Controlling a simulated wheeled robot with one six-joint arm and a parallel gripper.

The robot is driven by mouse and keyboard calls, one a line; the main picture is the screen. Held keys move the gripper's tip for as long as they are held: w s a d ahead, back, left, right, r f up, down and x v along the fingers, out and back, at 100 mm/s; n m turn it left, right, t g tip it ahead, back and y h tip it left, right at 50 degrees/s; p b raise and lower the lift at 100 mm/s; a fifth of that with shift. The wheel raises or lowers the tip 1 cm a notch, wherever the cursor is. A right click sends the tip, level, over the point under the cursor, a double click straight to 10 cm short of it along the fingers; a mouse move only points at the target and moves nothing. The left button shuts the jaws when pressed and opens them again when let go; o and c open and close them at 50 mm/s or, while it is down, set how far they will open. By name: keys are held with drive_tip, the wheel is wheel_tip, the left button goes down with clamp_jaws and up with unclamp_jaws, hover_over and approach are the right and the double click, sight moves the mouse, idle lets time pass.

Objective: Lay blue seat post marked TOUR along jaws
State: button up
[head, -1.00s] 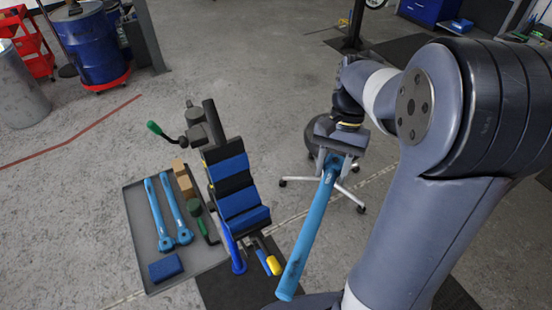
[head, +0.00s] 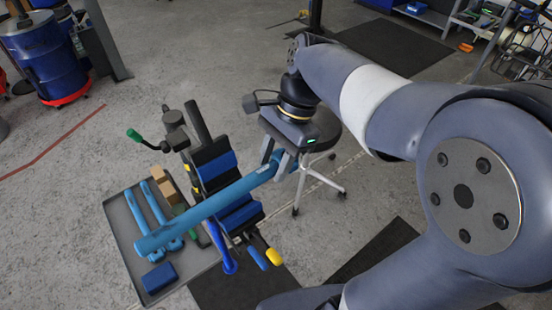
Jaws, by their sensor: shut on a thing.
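My gripper (head: 283,165) is shut on one end of a blue seat post (head: 208,204). The post slants down to the left, its far end over the grey tray. It passes in front of the stand's black jaws with blue pads (head: 216,168) in the head view. I cannot tell whether it touches them. A small light mark shows near the gripped end, too small to read.
The grey tray (head: 124,232) at left holds two more blue posts (head: 141,208), wooden blocks (head: 164,183) and a blue block (head: 159,277). A green-tipped handle (head: 134,135) sticks out left of the jaws. A stool (head: 326,134) stands behind my gripper.

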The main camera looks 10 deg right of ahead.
drive_tip(key=shift+s+a+f, duration=0.1)
drive_tip(key=shift+a+f, duration=0.05)
drive_tip(key=shift+a, duration=0.1)
wheel_tip(320, 180, down, 5)
drive_tip(key=b, duration=0.5)
drive_tip(key=shift+f, duration=0.75)
clamp_jaws()
drive_tip(key=o, duration=1.3)
unclamp_jaws()
drive_tip(key=shift+r, duration=0.15)
drive_tip(key=v, duration=0.7)
drive_tip(key=s+v, duration=0.1)
drive_tip(key=v, duration=0.2)
drive_tip(key=shift+d+r+b, duration=0.35)
drive_tip(key=shift+d+b, duration=0.05)
drive_tip(key=shift+d, duration=0.15)
